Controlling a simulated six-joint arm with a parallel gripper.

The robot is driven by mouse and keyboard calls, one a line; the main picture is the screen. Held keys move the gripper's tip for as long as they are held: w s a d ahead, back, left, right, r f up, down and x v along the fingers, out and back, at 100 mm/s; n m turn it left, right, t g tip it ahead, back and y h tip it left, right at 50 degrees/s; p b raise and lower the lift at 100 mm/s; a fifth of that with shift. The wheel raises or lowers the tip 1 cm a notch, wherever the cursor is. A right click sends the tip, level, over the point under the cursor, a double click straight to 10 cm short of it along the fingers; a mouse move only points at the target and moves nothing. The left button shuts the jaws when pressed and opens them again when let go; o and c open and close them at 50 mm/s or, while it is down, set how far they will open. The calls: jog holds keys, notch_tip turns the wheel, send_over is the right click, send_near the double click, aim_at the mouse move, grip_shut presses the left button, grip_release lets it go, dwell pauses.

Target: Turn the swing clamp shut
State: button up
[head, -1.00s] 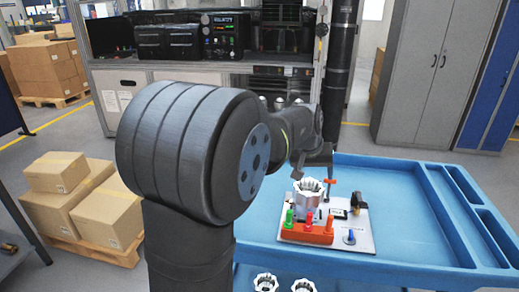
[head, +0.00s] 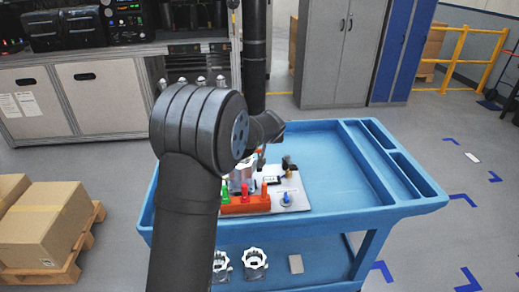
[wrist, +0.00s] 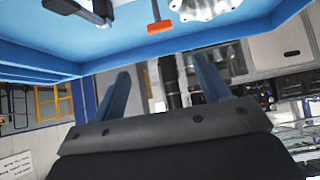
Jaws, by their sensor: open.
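My gripper (wrist: 160,68) is open and empty in the wrist view, its two fingers wide apart. In the head view my own arm hides most of it. An orange-red bar on a thin stem (wrist: 159,24), which looks like the swing clamp, is beyond the fingers and apart from them. It stands beside the silvery ribbed housing (wrist: 206,7). In the head view the housing (head: 242,179) sits on the light fixture plate (head: 292,184), partly behind my arm. A black clamp-like part (head: 288,163) is at the plate's back right.
A red block (head: 240,207) with green, red and orange pegs lines the plate's front; a blue knob (head: 287,199) is beside it. The blue cart (head: 330,150) has free room right of the plate. Two silvery housings (head: 254,262) are on the lower shelf.

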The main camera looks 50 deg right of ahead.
jog(key=x, duration=1.5)
jog(key=shift+f, duration=0.2)
jog(key=shift+w+d, duration=0.1)
jog(key=shift+w, duration=0.05)
jog(key=c, duration=1)
